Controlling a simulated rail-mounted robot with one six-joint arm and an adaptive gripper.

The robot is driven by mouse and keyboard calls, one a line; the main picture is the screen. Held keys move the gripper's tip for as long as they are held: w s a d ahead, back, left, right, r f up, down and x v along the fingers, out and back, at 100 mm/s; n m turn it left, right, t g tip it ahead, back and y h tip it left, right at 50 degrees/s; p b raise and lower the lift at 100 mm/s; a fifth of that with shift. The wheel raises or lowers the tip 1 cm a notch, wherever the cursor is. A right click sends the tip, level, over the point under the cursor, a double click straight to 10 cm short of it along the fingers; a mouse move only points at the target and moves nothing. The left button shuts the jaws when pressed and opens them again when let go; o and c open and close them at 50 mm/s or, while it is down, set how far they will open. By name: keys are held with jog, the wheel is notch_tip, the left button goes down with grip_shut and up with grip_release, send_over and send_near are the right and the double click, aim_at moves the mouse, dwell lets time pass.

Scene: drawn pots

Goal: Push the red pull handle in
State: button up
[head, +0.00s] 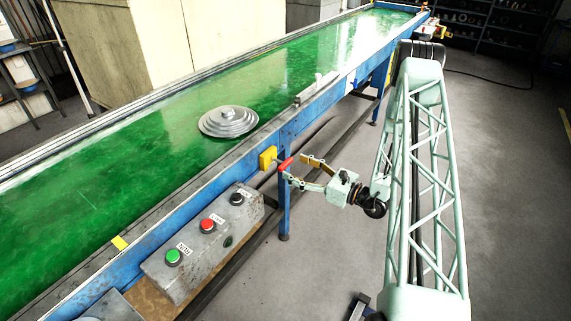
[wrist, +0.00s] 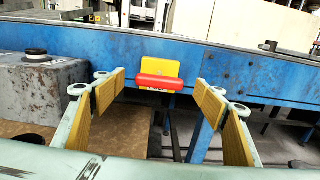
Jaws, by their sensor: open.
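The red pull handle (head: 286,164) is a short red bar standing out from a yellow housing (head: 268,157) on the blue side of the conveyor. In the wrist view the red handle (wrist: 163,81) lies level across the front of the yellow plate (wrist: 160,68). My gripper (head: 295,168) is open and empty, facing the handle from the right. In the wrist view its padded fingers (wrist: 160,95) spread to either side, with the handle framed between and seemingly just beyond the fingertips. Whether they touch it I cannot tell.
A grey control box (head: 207,240) with green, red and black buttons stands left of the handle by the conveyor. A stepped metal disc (head: 228,121) lies on the green belt (head: 150,140). A blue leg (head: 284,210) stands below the handle. The floor (head: 330,260) at right is clear.

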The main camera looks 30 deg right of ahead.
aim_at(288, 164)
jog(key=shift+x, duration=2.7)
jog(key=shift+c, duration=0.8)
